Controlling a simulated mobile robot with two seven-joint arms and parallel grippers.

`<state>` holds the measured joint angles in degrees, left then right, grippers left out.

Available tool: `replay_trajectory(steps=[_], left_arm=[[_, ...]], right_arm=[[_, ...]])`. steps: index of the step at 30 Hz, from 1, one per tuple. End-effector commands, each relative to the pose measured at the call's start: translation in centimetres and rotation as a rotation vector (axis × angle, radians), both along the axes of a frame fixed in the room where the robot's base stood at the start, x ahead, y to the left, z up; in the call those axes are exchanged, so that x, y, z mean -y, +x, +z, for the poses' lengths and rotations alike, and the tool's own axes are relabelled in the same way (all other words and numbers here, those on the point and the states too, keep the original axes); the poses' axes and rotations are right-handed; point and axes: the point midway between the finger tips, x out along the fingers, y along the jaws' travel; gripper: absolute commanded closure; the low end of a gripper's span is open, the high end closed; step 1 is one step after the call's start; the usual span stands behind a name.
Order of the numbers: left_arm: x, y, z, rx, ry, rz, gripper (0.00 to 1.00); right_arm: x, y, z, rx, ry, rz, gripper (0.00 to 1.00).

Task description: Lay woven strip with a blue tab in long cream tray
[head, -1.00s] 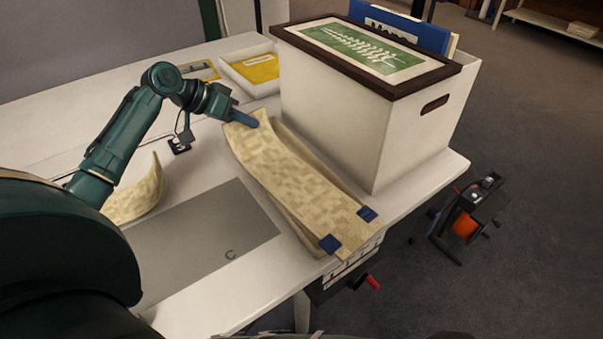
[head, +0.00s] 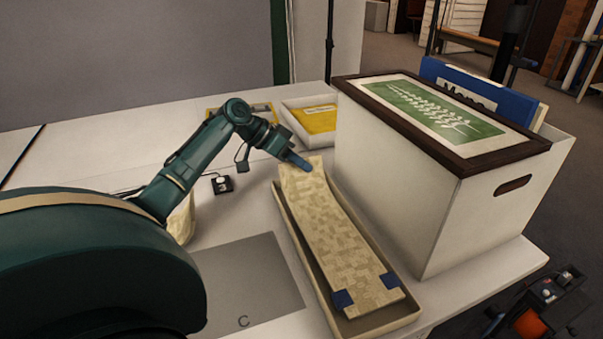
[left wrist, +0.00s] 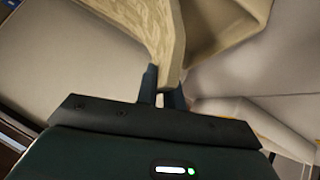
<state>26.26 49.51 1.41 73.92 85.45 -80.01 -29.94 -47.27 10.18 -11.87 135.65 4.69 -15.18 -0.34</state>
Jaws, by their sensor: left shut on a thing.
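The woven strip (head: 335,235) is cream, with two blue tabs at its near end, one at the left corner (head: 342,299) and one at the right (head: 390,280). It runs lengthwise over the long cream tray (head: 385,322). Its near end appears within the tray walls; I cannot tell whether it touches the floor. My left gripper (head: 300,164) is shut on the strip's far end, which is held up at the tray's far end. In the left wrist view the fingers (left wrist: 162,88) pinch the strip (left wrist: 150,30) beside the tray (left wrist: 222,22). My right gripper is out of view.
A large white box (head: 400,185) with a framed green picture (head: 440,108) on top stands close right of the tray. A smaller tray with a yellow item (head: 318,118) is behind. A grey mat marked C (head: 245,285) lies left. Another pale piece (head: 183,218) is partly hidden by my arm.

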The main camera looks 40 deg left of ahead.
Motion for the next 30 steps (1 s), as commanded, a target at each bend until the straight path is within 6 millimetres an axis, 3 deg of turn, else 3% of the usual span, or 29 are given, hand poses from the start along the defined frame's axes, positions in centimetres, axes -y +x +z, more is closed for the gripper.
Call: replay_trajectory(steps=[4,14,15,22,30], left_arm=[[0.0,0.0,-2.1,-0.001,-0.001,0.001,1.0],[0.0,0.0,-2.4,0.001,0.0,0.0,1.0],[0.0,0.0,-2.4,0.0,0.001,0.001,0.9],[0.0,0.0,-2.4,-0.001,0.0,0.0,0.71],[0.0,0.0,-2.2,0.001,0.001,0.0,0.69]], right_arm=[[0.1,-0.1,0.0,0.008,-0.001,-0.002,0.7],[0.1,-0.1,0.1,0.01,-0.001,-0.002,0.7],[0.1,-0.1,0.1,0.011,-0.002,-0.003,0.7],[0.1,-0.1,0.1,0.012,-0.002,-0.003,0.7],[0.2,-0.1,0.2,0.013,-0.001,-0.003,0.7]])
